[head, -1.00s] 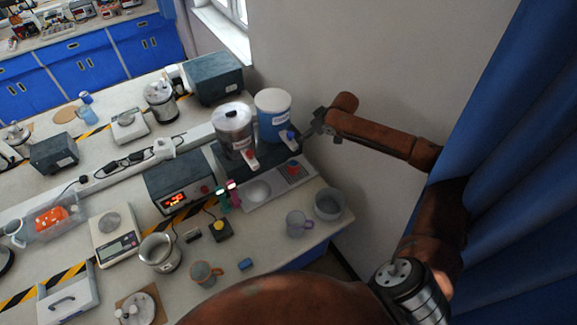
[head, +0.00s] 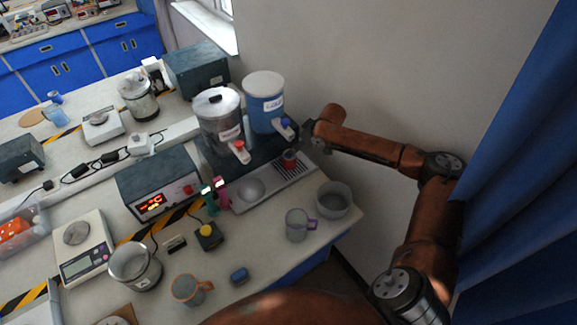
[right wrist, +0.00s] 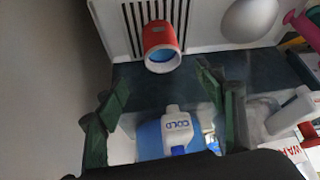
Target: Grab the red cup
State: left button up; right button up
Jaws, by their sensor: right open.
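The red cup (head: 289,159) stands on the slotted tray (head: 296,174) below the dispensers in the head view. In the right wrist view the red cup (right wrist: 161,42) shows near the top centre, with its pale rim and blue inside visible. My right gripper (right wrist: 160,95) is open, its two dark green fingers apart with nothing gripped between them. The cup lies beyond the fingertips, roughly in line with the gap. In the head view my right arm reaches in from the right, and its gripper is close to the cup's right side. My left gripper is not in view.
A blue dispenser (head: 264,103) and a metal dispenser (head: 219,118) stand just behind the cup; the blue one's COLD spout (right wrist: 177,128) is near my fingers. A purple-handled mug (head: 297,225) and a grey pot (head: 334,200) stand in front. The wall is close behind.

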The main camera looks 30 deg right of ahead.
aim_at(290, 160)
jog(key=x, duration=0.7)
jog(key=shift+w+a+f, duration=0.1)
jog(key=shift+a+f, duration=0.2)
grip_shut()
dwell(0.6)
